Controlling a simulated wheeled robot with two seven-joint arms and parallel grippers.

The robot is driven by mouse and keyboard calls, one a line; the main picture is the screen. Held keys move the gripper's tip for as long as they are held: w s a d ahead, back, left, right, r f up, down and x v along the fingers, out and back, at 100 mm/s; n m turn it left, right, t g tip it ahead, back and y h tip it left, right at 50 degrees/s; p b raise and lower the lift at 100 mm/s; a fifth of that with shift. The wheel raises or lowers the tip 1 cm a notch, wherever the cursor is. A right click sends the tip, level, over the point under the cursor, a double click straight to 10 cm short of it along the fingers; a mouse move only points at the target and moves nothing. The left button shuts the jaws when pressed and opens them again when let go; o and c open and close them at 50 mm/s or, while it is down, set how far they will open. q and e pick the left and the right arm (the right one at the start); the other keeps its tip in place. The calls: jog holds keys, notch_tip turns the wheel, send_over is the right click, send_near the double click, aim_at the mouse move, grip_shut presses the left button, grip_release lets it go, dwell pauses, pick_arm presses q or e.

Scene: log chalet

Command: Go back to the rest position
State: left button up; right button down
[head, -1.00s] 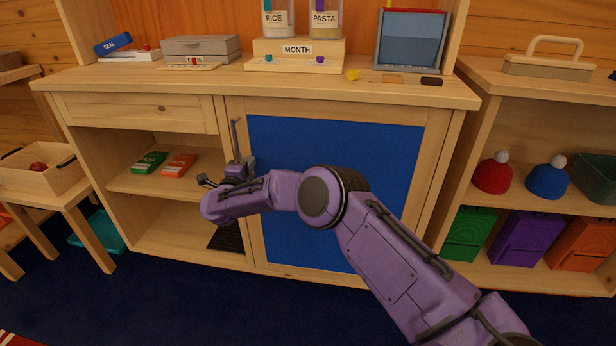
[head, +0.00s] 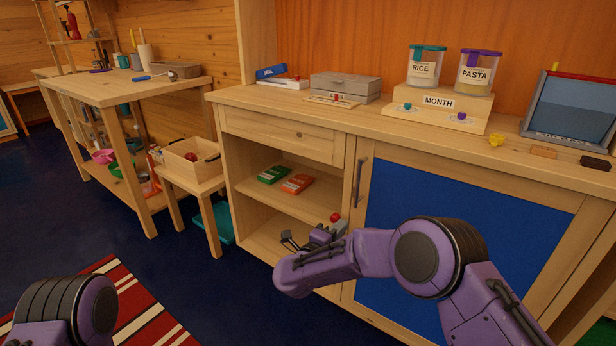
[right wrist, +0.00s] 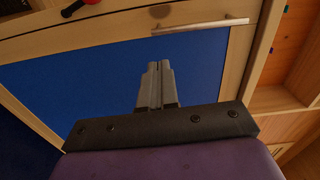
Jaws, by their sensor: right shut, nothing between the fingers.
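My right gripper (head: 322,236) is in front of the cabinet, at the edge between the open shelves and the blue door (head: 460,215). Its arm partly hides it in the head view. In the right wrist view the two grey fingers (right wrist: 160,85) are together with nothing between them, seen against the blue door panel (right wrist: 70,70). The door's bar handle (head: 358,182) stands apart from the gripper; it also shows in the right wrist view (right wrist: 200,24). The door looks closed. A purple part of my left arm shows at lower left; its gripper is out of view.
The cabinet's open shelf holds a green packet (head: 273,175) and an orange packet (head: 297,184). A small table (head: 190,180) with a wooden crate (head: 207,165) stands left of it. A striped rug (head: 125,300) lies on the blue floor, which is open at left.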

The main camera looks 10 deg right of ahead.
jog(key=s+d+f+n+g+y, duration=0.1)
jog(key=s+f+n+y, duration=0.3)
jog(key=s+f+n, duration=0.45)
jog(key=s+d+f+n+y, duration=0.1)
jog(key=s+f+n+y, duration=0.4)
jog(key=f, duration=0.6)
jog(key=s+d+f+n+g, duration=0.4)
jog(key=s+f, duration=0.2)
jog(key=s, duration=0.6)
jog(key=s+d+f+n+g+p, duration=0.1)
jog(key=s+d+g, duration=0.25)
jog(key=s, duration=0.65)
jog(key=s+d+n+g+p, duration=0.15)
jog(key=s+d, duration=0.25)
jog(key=s, duration=0.6)
notch_tip(320, 180, up, 16)
jog(key=p, duration=1.5)
jog(key=shift+w+m, duration=0.3)
jog(key=shift+r, duration=0.1)
